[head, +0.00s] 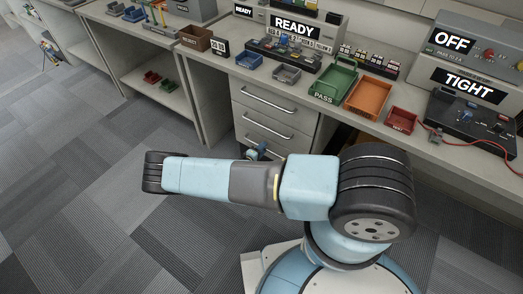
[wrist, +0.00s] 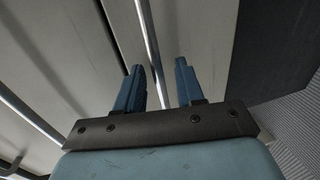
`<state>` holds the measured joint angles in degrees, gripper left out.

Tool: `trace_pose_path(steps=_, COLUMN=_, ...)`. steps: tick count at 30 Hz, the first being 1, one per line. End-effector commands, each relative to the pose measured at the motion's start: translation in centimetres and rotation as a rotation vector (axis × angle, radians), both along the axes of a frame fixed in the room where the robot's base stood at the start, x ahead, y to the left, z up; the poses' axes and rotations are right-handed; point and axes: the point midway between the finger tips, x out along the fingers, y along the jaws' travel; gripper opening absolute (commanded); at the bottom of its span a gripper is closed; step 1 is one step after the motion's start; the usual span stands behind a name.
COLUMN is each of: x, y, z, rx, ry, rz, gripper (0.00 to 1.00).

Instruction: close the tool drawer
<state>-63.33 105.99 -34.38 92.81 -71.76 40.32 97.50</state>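A pale grey drawer unit (head: 272,88) stands under the bench with several stacked drawers, each with a metal bar handle. The upper two drawer fronts look flush. The lower part is hidden behind my arm, and I cannot tell which drawer is the tool drawer or whether a lower one stands out. My gripper (head: 257,152) is low in front of the unit, partly hidden. In the wrist view my gripper (wrist: 158,78) has its two blue fingers apart. A handle bar (wrist: 148,40) runs through the gap between them; I cannot tell whether they touch it.
The bench top above holds a green PASS tray (head: 334,84), an orange tray (head: 367,97), a small red bin (head: 401,120) and a READY panel (head: 297,28). A bench leg (head: 199,95) stands left of the drawers. The carpet (head: 85,190) at left is clear.

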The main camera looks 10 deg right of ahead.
Motion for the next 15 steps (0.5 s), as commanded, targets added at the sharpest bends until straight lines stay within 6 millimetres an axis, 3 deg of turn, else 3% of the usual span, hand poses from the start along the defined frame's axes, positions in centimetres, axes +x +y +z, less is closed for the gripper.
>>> trace_pose_path(steps=8, x=-0.3, y=0.5, z=0.2, rx=0.0, ry=-0.002, rz=0.001, gripper=0.38)
trace_pose_path(steps=15, x=-2.8, y=3.0, z=0.8, rx=0.0, ry=0.0, rz=0.002, gripper=0.38)
